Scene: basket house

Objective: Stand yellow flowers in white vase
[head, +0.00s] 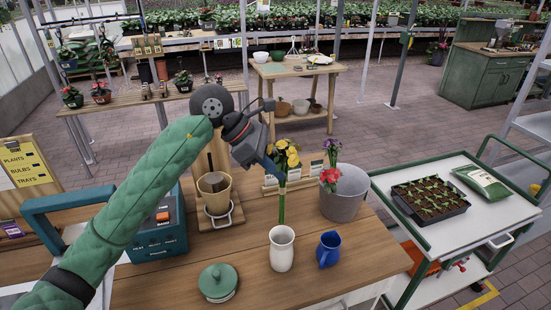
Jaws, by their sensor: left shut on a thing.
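The yellow flowers (292,157) are upright, with green stems pointing straight down. My left gripper (275,172) is shut on them near the top of the stems, just below the blooms. The white vase (282,252) stands upright on the wooden table, directly below the stems in the head view. The stem ends show close to the vase's rim; I cannot tell whether they are above it or just behind it. My right gripper is not in view.
A blue jug (329,250) stands close right of the vase. A grey bucket (344,198) with red and purple flowers is behind it. A green lidded pot (218,283) is front left, a tan pot (215,193) back left. A trolley (480,228) stands right.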

